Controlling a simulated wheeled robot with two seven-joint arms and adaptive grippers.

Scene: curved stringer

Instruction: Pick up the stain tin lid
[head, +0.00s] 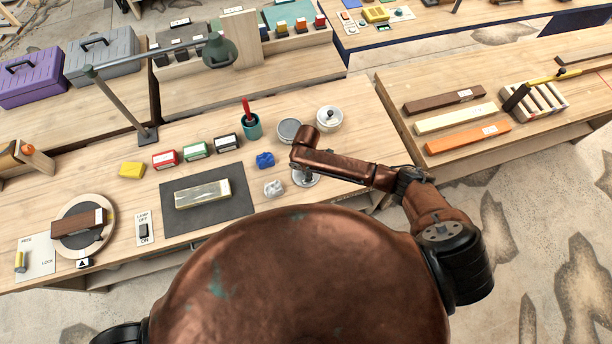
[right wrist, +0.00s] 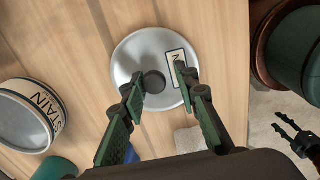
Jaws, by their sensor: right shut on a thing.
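The stain tin lid (right wrist: 138,54) is a round silver-grey disc with a black knob and a pale label, in the right wrist view. My right gripper (right wrist: 158,85) has its fingers on either side of the knob and is shut on the lid. In the head view the lid (head: 306,181) shows under my right gripper, at the bench's front edge; the fingertips are hard to see there. The stain tin (right wrist: 30,117) stands apart from the lid, and also shows in the head view (head: 288,131). My left gripper (right wrist: 281,124) is open and empty at the right wrist view's edge.
A white crumpled rag (head: 273,188) and a blue lump (head: 265,159) lie left of the lid. A teal cup (head: 251,127) with a red-handled tool and a white knobbed tin (head: 329,119) stand behind. A dark mat (head: 237,199) with a metal block lies further left.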

